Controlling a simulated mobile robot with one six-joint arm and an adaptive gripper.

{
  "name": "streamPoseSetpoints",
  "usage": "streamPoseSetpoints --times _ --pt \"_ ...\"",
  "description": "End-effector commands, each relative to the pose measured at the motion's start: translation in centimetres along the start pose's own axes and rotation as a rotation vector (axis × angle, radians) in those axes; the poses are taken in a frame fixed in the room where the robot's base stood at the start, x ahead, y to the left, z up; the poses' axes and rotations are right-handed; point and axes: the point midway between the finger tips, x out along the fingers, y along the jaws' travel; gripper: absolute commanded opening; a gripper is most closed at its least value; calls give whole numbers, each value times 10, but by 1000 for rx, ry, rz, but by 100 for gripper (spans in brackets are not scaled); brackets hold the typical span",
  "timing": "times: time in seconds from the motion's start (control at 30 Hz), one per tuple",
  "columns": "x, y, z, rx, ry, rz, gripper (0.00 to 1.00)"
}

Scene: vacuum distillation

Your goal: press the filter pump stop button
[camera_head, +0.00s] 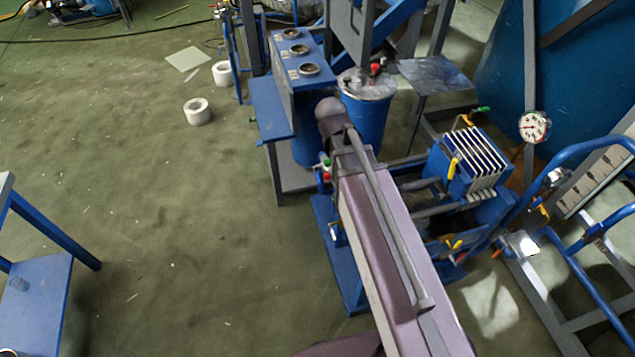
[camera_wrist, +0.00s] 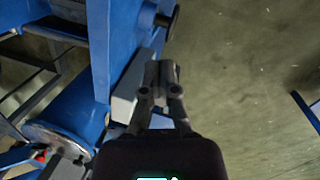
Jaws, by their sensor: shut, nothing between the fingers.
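My gripper (camera_wrist: 160,72) is shut and empty in the wrist view, its fingertips together in front of a blue frame with a grey box-like part (camera_wrist: 130,88). I cannot tell whether the fingertips touch it. In the head view my arm reaches up to the blue cabinet, and the gripper is hidden behind it. A small red and green button pair (camera_head: 326,170) shows just left of my arm, above the blue pump stand (camera_head: 340,265). I cannot tell for sure which is the stop button. No button is clear in the wrist view.
A blue cabinet with round gauges (camera_head: 285,75) stands beyond my arm. A blue drum (camera_head: 368,115) is beside it. The filter press (camera_head: 470,160) and a dial gauge (camera_head: 534,126) stand to the right. White rolls (camera_head: 197,111) lie on the floor; the floor at left is mostly clear.

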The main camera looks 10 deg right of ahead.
Motion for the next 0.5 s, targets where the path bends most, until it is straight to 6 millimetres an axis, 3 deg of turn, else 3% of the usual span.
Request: streamPoseSetpoints --times 0.03,0.5 --pt "13 -3 -11 -42 -9 16 0" --pt "57 -24 -76 -447 -119 170 0"
